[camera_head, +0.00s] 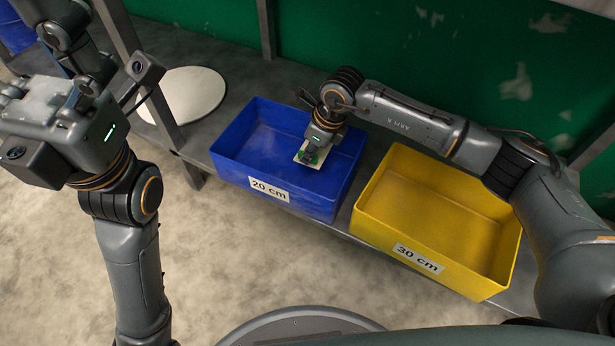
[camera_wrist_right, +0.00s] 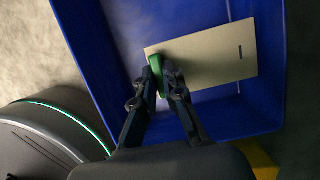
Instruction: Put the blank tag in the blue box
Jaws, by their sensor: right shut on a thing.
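The blue box (camera_head: 237,172) stands on a grey shelf and carries a "20 cm" label. My right gripper (camera_head: 312,156) is over the blue box, pointing down into it. It is shut on a pale blank tag (camera_head: 303,160), held by one end. In the right wrist view the tag (camera_wrist_right: 213,60) is a flat cream plate with a small dark slot, with the blue box (camera_wrist_right: 90,50) around and behind it. Whether the tag touches the box floor cannot be told. My left arm is at the left of the head view; its fingertips are not clearly visible.
A yellow box (camera_head: 430,200) labelled "30 cm" stands right of the blue box and looks empty. The grey shelf (camera_head: 210,125) runs along a green wall (camera_head: 480,60). A white round disc (camera_head: 190,95) lies left of the blue box, behind a shelf post. The floor in front is clear.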

